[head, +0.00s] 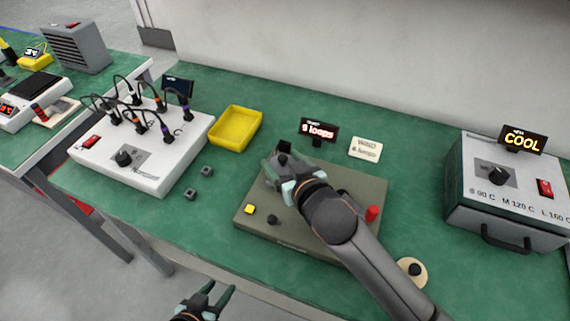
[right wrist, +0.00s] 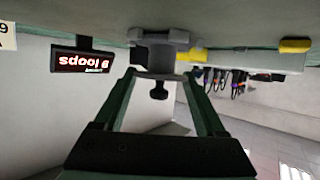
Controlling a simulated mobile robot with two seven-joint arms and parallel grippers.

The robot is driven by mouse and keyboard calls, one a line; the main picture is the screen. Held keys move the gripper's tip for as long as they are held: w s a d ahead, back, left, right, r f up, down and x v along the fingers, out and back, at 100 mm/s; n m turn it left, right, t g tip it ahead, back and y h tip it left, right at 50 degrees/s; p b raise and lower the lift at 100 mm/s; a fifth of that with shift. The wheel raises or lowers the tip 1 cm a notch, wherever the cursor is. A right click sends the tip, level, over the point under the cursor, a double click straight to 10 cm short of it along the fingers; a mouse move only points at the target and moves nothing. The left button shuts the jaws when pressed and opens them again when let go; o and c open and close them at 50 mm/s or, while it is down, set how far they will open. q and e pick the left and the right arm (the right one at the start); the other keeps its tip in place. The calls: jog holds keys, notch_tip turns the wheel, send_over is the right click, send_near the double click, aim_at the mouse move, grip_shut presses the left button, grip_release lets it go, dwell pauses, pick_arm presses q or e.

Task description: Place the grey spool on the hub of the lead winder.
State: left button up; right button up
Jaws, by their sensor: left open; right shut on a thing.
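The lead winder (head: 250,222) is a flat olive-grey box on the green bench, with a display (head: 319,131) behind it showing a loop count. My right gripper (head: 283,160) is over its far left part. In the right wrist view, which is upside down, my right gripper (right wrist: 160,76) is shut on the grey spool (right wrist: 158,60). The spool is close against the winder's top, and a dark knob-like part shows at its near end. The hub is hidden, so I cannot tell whether the spool is seated. My left gripper (head: 208,300) is open and empty in front of the bench.
A yellow tray (head: 236,128), two small grey blocks (head: 207,171) and a white box with cables (head: 150,165) are left of the winder. A heater box (head: 505,190) is far right.

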jog(key=shift+f, duration=0.1)
jog(key=o, duration=1.3)
pick_arm(q)
jog(key=shift+w+r, duration=0.25)
jog(key=shift+w, duration=0.05)
